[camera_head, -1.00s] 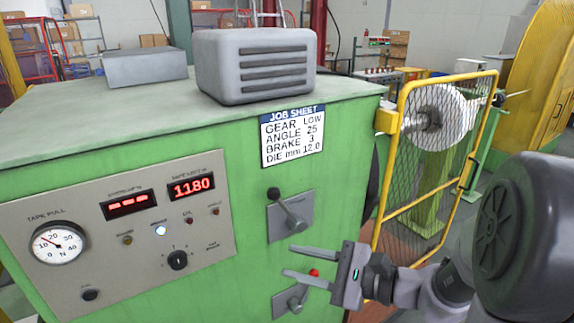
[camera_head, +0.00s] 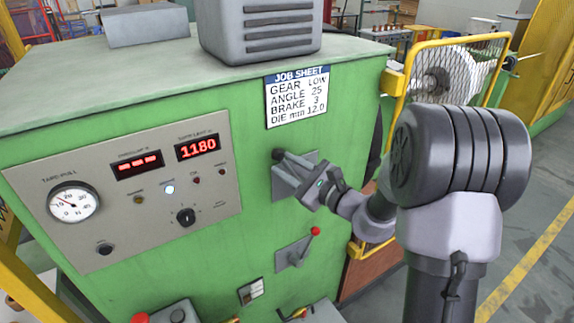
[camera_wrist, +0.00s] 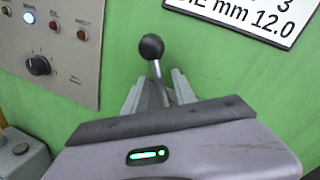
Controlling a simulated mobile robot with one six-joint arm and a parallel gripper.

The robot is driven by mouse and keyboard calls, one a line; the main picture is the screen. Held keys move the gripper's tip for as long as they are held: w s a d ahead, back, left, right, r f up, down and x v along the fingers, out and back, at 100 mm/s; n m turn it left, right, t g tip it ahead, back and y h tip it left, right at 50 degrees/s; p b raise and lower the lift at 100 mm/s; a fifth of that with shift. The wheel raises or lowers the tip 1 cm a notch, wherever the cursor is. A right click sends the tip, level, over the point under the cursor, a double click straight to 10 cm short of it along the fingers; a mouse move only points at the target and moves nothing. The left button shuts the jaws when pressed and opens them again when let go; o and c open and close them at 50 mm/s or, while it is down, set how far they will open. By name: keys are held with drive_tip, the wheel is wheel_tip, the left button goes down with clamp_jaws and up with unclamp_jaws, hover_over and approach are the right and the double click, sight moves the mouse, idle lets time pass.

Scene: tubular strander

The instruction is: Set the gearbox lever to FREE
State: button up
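A lever with a black ball knob (camera_head: 278,154) sits on a grey plate on the green machine front. No label shows that it is the gearbox lever. In the wrist view the knob (camera_wrist: 152,47) stands up beyond my fingers, with its shaft between them. My gripper (camera_head: 293,173) is at this lever, reaching in from the right. In the wrist view my gripper (camera_wrist: 156,88) is open, its two fingers on either side of the shaft. Whether either finger touches the shaft cannot be told. My gripper hides part of the plate and any position markings.
A second lever with a red knob (camera_head: 315,231) sits below on its own plate. The job sheet (camera_head: 297,97) above reads GEAR LOW. A control panel (camera_head: 120,190) is at the left. A yellow mesh guard (camera_head: 455,75) stands at the right.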

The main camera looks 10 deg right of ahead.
drive_tip(key=shift+w, duration=0.15)
clamp_jaws()
idle(1.4)
